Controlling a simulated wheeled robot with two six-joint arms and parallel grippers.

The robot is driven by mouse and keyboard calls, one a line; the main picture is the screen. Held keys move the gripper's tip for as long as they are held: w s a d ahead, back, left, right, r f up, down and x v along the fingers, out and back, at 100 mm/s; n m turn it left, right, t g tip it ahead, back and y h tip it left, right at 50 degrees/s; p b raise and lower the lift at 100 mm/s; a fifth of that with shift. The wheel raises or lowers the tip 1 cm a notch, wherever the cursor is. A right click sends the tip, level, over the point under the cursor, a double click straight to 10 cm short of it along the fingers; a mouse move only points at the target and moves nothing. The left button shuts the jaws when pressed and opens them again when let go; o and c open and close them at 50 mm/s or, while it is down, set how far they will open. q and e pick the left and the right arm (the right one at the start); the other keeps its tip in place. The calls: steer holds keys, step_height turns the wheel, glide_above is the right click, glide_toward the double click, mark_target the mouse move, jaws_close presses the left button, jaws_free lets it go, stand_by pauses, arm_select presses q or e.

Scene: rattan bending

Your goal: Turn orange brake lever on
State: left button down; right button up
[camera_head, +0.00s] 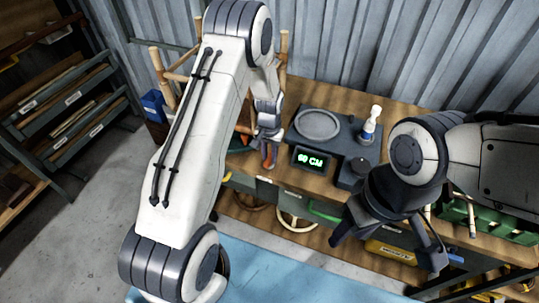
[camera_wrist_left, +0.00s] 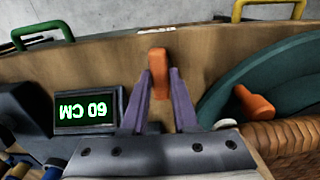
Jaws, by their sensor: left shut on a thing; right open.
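An orange lever (camera_wrist_left: 158,62) stands between the two fingertips of my left gripper (camera_wrist_left: 160,82), which is shut on it, in the left wrist view. In the head view my left gripper (camera_head: 269,160) is at the workbench's front edge, left of the display, and mostly hides the lever. A second orange handle (camera_wrist_left: 254,103) sits on a dark green round part to the right in the wrist view. My right gripper (camera_head: 390,245) is open and empty, in front of the bench at the right.
A display reading 60 CM (camera_head: 312,160) is on the bench next to the left gripper. A shelf rack (camera_head: 70,110) stands left.

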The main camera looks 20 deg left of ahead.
mark_target(270, 157)
arm_select(q)
steer(key=shift+w+r, duration=0.1)
steer(key=shift+w, duration=0.05)
steer(key=c, duration=0.7)
jaws_free()
step_height(270, 157, up, 10)
steer(key=shift+d+r+b, duration=0.1)
steer(key=shift+r+b, duration=0.1)
steer(key=shift+b, duration=0.75)
